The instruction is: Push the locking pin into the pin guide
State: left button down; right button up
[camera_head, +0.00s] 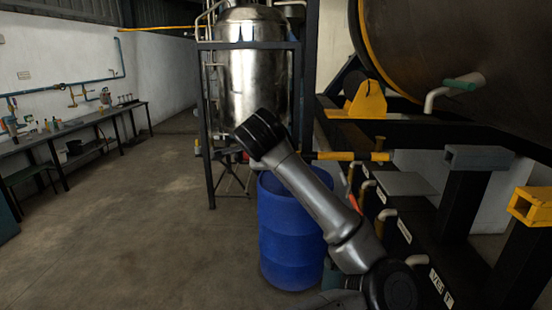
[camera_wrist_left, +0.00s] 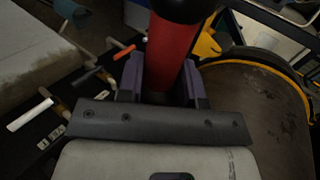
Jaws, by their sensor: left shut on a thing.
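In the left wrist view, my left gripper (camera_wrist_left: 168,80) has its two purple fingers shut on a red cylinder (camera_wrist_left: 177,48) with a black end at the top edge of the picture. I cannot tell whether this red cylinder is the locking pin or another part; its far end is out of view. No gripper shows in the head view, only a grey arm of mine. I cannot make out the pin guide for certain. A yellow bar (camera_head: 352,156) lies level behind the arm in the head view. My right gripper is not in view.
A large rusty drum (camera_head: 445,50) with a yellow rim fills the upper right. Black frame beams and a yellow bracket (camera_head: 533,206) stand at the right. A blue barrel (camera_head: 285,240) stands behind my arm. A steel tank (camera_head: 250,70) is behind. The floor at left is clear.

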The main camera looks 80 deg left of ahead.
aim_at(243, 153)
pick_arm(q)
jog(key=shift+s+a+b, duration=0.3)
jog(key=shift+s, duration=0.6)
jog(key=shift+s+a+b, duration=0.25)
jog(key=shift+s+b, duration=0.05)
jog(key=shift+s, duration=0.55)
jog(key=shift+s+a+b, duration=0.3)
jog(key=shift+s, duration=0.6)
jog(key=s+a+b, duration=0.3)
jog(key=s+a, duration=0.1)
jog(key=s, duration=1)
jog(key=shift+a, duration=0.2)
jog(key=shift+s+r, duration=0.1)
